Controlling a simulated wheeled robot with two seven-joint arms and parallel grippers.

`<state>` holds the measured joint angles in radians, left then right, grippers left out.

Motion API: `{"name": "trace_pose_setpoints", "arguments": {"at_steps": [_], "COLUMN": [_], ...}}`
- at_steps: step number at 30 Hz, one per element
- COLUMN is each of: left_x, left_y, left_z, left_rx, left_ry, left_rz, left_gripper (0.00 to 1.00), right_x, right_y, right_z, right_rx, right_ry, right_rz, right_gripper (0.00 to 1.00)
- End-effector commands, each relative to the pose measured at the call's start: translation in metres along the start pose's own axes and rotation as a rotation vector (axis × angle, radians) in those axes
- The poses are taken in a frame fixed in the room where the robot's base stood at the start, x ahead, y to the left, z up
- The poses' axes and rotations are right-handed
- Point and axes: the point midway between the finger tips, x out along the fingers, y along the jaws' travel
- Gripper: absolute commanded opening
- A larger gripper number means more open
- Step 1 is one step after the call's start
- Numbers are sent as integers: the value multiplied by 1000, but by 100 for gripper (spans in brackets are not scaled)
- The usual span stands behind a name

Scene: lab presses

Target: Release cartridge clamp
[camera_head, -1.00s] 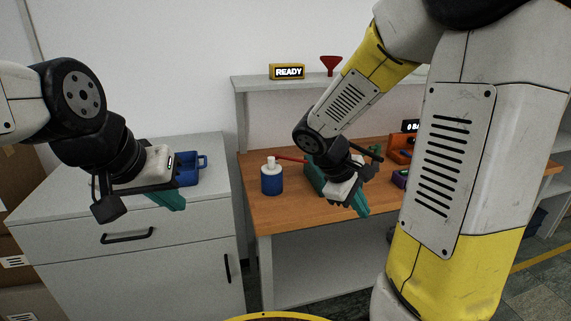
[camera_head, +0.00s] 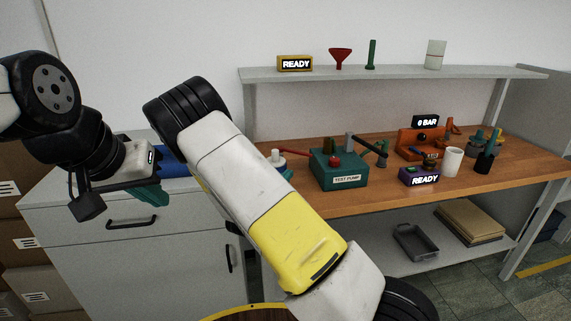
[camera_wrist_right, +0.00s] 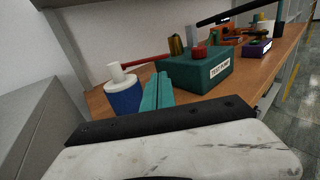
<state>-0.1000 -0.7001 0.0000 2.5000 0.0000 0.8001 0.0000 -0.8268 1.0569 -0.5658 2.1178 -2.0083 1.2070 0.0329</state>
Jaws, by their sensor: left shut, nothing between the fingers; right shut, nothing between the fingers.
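An orange unit (camera_head: 408,143) with a "0 BAR" display (camera_head: 426,122) stands on the wooden bench. I cannot tell which part is the cartridge clamp. A green box labelled "TEST PUMP" (camera_head: 338,171) stands left of it, with a dark lever and a red knob on top. My right gripper (camera_wrist_right: 157,90) is shut and empty in the right wrist view, between the blue bottle (camera_wrist_right: 123,98) and the test pump (camera_wrist_right: 205,72); contact cannot be told. In the head view my right arm mostly hides it. My left gripper (camera_head: 152,194) is shut and empty near the grey cabinet.
A purple "READY" box (camera_head: 419,176), a white cup (camera_head: 453,162) and a dark cup (camera_head: 485,161) stand near the bench's front edge. The shelf (camera_head: 400,73) above holds a red funnel (camera_head: 340,58) and a yellow "READY" sign (camera_head: 295,63). A grey tray (camera_head: 415,242) lies below.

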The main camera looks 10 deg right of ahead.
Motion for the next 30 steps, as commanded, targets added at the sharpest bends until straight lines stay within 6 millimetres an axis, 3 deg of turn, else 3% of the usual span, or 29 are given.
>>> {"name": "trace_pose_setpoints", "arguments": {"at_steps": [18, 24, 30], "left_x": [0, 0, 0], "left_y": [0, 0, 0], "left_z": [0, 0, 0], "left_rx": [0, 0, 0], "left_ry": [0, 0, 0], "left_rz": [0, 0, 0], "left_gripper": [0, 0, 0], "right_x": [116, 131, 133], "right_y": [-3, -2, -2], "right_z": [0, 0, 0], "right_rx": [3, 2, 2], "right_ry": [0, 1, 1], "right_rz": [-6, -5, -5], "right_gripper": [0, 0, 0]}}
